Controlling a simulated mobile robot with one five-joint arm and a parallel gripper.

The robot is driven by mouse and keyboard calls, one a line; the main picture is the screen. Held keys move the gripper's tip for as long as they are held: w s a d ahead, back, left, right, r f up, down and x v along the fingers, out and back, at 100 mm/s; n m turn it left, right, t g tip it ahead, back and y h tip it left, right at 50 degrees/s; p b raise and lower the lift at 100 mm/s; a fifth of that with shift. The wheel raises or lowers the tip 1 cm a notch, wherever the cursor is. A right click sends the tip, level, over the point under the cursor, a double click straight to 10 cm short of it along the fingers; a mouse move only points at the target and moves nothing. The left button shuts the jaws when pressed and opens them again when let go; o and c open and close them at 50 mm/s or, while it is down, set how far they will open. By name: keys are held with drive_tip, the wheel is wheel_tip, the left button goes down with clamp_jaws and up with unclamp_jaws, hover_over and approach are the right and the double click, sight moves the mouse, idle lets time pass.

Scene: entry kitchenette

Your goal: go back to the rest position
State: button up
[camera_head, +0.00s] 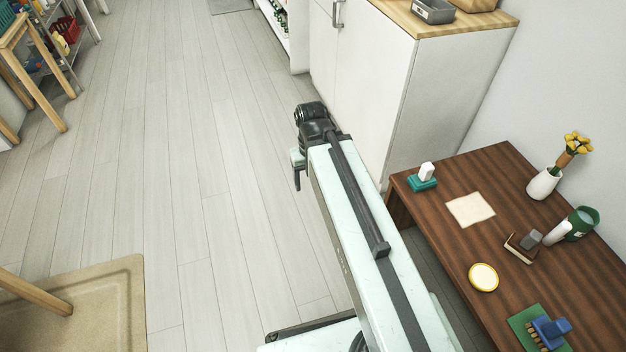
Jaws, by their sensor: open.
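My gripper (297,172) is at the end of my arm, left of the white cabinet and above the bare floor. Its dark finger points down, and I see nothing held in it. My pale arm reaches from the bottom of the picture up to the middle. The gripper is apart from the cabinet and the table, as seen from here.
A brown table (510,194) at right holds a vase with yellow flowers (543,184), a cream square (470,209), a yellow-rimmed disc (483,277) and other small items. A white cabinet (362,85) stands behind. The wooden floor (180,130) at left is largely clear, with a beige rug (100,310).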

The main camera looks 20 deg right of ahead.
wheel_tip(320, 180, up, 30)
drive_tip(key=p, duration=2.9)
drive_tip(key=shift+a+f+p, duration=0.15)
drive_tip(key=shift+a+p, duration=0.2)
